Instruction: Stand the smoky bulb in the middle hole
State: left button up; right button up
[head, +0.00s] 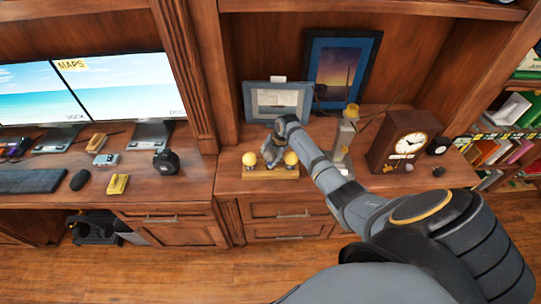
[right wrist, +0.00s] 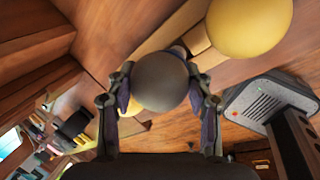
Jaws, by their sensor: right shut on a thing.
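A pale wooden stand (head: 262,173) lies on the cabinet top, with a yellow bulb at its left end (head: 249,159) and another yellow bulb at its right end (head: 291,158). My right gripper (head: 270,155) points down over the middle of the stand, between them. In the right wrist view, its fingers are shut on the dark grey smoky bulb (right wrist: 161,82). The stand (right wrist: 198,38) shows behind this bulb, and one yellow bulb (right wrist: 250,24) is large beside it. The middle hole is hidden, so I cannot tell whether the smoky bulb's base is in it. My left gripper is not in view.
Two picture frames (head: 277,101) (head: 340,70) stand behind the stand. A wooden clock (head: 403,143) and a grey-based object with a yellow top (head: 345,135) are to the right. Monitors (head: 122,87) and small items occupy the left desk. The cabinet top left of the stand is clear.

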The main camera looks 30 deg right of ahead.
jog(key=shift+f+b, duration=0.9)
jog(key=shift+f, duration=0.25)
jog(key=o, duration=0.9)
notch_tip(320, 180, up, 12)
jog(key=p, duration=1.1)
jog(key=shift+r, duration=0.1)
dwell(0.4)
